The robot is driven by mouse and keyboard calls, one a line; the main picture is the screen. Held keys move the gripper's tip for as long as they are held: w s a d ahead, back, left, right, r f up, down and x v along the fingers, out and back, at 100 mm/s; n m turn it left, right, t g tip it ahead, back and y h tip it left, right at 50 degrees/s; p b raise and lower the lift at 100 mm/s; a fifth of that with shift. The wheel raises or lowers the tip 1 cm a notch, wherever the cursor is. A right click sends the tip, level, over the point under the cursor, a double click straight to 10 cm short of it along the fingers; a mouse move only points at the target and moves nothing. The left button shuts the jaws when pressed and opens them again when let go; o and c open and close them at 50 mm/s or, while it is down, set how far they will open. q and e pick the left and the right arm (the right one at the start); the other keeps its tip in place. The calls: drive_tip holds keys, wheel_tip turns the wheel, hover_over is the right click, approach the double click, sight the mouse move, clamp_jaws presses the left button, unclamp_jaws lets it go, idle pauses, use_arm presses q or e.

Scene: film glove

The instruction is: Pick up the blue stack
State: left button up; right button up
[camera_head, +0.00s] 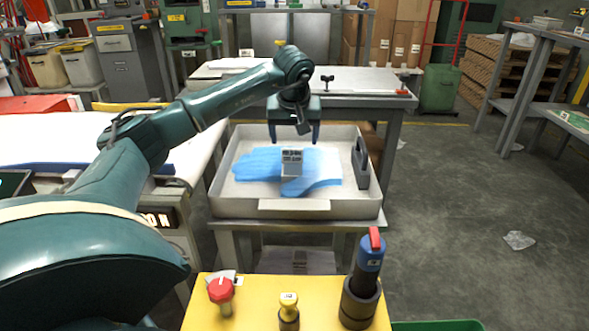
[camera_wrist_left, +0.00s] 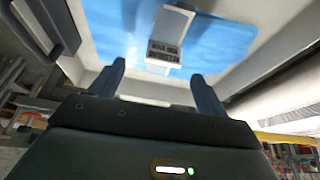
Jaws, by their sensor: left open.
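The blue stack (camera_head: 255,165) lies flat in a pale shallow tray (camera_head: 294,208); it looks like thin blue glove-shaped sheets. A small whitish block (camera_head: 291,161) with a dark printed face stands on its middle. In the left wrist view, the blue stack (camera_wrist_left: 222,42) spreads beyond the fingertips, with the block (camera_wrist_left: 172,24) on it. My left gripper (camera_head: 295,139) points down over the back part of the tray, its two fingers apart and empty. The fingers (camera_wrist_left: 158,73) also show apart in the left wrist view. My right gripper is not in view.
A dark grey handle-like piece (camera_head: 360,163) stands at the tray's right side. In front is a yellow panel (camera_head: 255,310) with a red knob (camera_head: 221,291), a yellow knob (camera_head: 289,303) and a blue-topped device (camera_head: 367,265). A grey workbench (camera_head: 355,82) stands behind. The floor at right is mostly open.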

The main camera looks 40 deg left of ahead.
sight(292, 149)
use_arm(q)
drive_tip(key=b+x, duration=0.1)
drive_tip(key=x, duration=0.1)
drive_tip(key=b+x, duration=0.1)
drive_tip(key=x, duration=0.1)
drive_tip(key=shift+a+f, duration=0.3)
drive_tip(key=shift+a, duration=0.05)
drive_tip(key=shift+r, duration=0.1)
drive_tip(key=shift+c, duration=0.5)
drive_tip(key=c, duration=1.3)
